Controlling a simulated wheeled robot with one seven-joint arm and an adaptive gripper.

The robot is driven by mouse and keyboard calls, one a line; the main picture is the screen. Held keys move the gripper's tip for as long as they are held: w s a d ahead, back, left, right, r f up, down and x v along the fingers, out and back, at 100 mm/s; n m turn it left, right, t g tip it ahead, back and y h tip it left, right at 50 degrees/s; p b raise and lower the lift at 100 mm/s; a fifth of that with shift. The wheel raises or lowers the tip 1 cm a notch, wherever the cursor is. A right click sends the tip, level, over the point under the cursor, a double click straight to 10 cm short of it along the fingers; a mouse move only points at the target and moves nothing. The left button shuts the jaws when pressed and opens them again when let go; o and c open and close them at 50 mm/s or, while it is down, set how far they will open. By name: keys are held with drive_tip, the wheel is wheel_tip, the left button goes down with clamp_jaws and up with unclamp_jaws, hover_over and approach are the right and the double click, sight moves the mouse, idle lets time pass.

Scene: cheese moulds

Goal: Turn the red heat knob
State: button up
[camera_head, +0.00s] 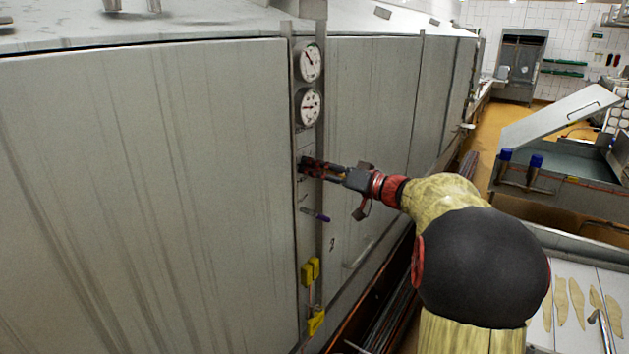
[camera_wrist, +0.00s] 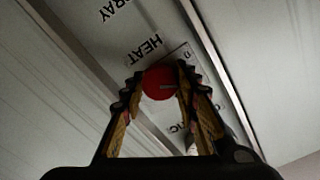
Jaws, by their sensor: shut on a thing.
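The red heat knob (camera_wrist: 160,84) shows in the wrist view between my two fingers, on a grey panel with the printed word HEAT beside it. A dark pointer mark crosses its face sideways. My gripper (camera_wrist: 160,92) is shut on the knob, one finger on each side. In the head view my gripper (camera_head: 306,167) reaches left to the narrow vertical panel (camera_head: 309,144) on the vat, below two round gauges. It hides the knob there.
Two gauges (camera_head: 308,107) sit above my gripper. A purple-handled lever (camera_head: 316,215) and yellow fittings (camera_head: 311,270) are below it on the same panel. The large grey vat wall (camera_head: 150,190) fills the left. A counter with pale pieces (camera_head: 590,258) stands at right.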

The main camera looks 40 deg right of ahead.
drive_tip(key=m+b, duration=0.2)
drive_tip(key=m, duration=0.1)
drive_tip(key=shift+f+m, duration=0.15)
drive_tip(key=shift+m, duration=0.25)
drive_tip(key=m, duration=0.4)
drive_tip(key=shift+d+m+b, duration=0.1)
drive_tip(key=shift+m+b, duration=0.2)
drive_tip(key=m+p, duration=0.1)
drive_tip(key=m, duration=0.3)
drive_tip(key=shift+f+m+p, duration=0.1)
drive_tip(key=shift+m+p, duration=0.75)
drive_tip(key=shift+m, duration=1.15)
drive_tip(key=o, duration=1.2)
drive_tip(key=shift+c, duration=0.2)
